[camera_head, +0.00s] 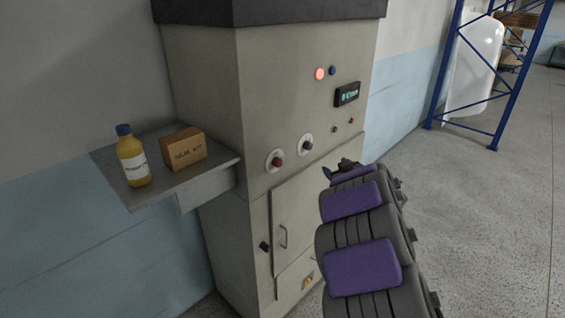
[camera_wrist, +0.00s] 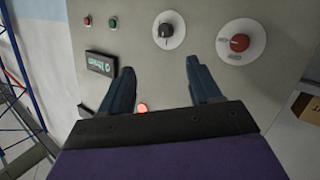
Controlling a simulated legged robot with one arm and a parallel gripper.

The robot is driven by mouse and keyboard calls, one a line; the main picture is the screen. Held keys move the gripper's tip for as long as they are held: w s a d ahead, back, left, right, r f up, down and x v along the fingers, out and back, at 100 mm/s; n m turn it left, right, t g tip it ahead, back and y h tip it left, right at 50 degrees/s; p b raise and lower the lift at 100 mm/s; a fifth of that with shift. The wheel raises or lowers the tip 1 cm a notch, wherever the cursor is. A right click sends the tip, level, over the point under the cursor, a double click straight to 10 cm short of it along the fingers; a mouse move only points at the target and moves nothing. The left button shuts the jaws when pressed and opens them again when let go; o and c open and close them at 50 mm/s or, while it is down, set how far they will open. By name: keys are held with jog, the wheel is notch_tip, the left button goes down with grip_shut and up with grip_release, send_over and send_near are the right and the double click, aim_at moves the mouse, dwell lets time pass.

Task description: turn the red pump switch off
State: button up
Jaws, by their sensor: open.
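The red pump switch (camera_head: 276,161) is a round red knob on a pale disc, on the front of the grey cabinet (camera_head: 215,120). In the wrist view the red knob (camera_wrist: 239,42) is at the upper right, beyond and to the right of the fingers. My gripper (camera_wrist: 160,66) is open and empty, its two dark blue fingers apart and pointing up the picture. The black knob (camera_wrist: 166,30) lies beyond the gap between the fingertips. In the head view my gripper (camera_head: 343,170) is small and partly hidden by my arm, to the right of both knobs.
A side shelf (camera_head: 122,188) holds a yellow bottle (camera_head: 132,160) and a cardboard box (camera_head: 184,149). A blue rack (camera_head: 510,95) stands right; floor before it is clear.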

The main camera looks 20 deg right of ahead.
notch_tip(320, 180, down, 3)
jog(key=a+n+t+y, duration=0.1)
jog(key=a+n+y, duration=0.1)
jog(key=y, duration=0.2)
jog(key=y+p, duration=0.2)
jog(key=y, duration=0.3)
send_near(280, 164)
jog(key=shift+n, duration=0.4)
jog(key=b+x, duration=0.2)
jog(key=x, duration=0.7)
jog(key=shift+d+f, duration=0.1)
jog(key=shift+f, duration=0.05)
jog(key=shift+c, duration=0.2)
jog(key=shift+s, duration=0.1)
jog(key=c, duration=1)
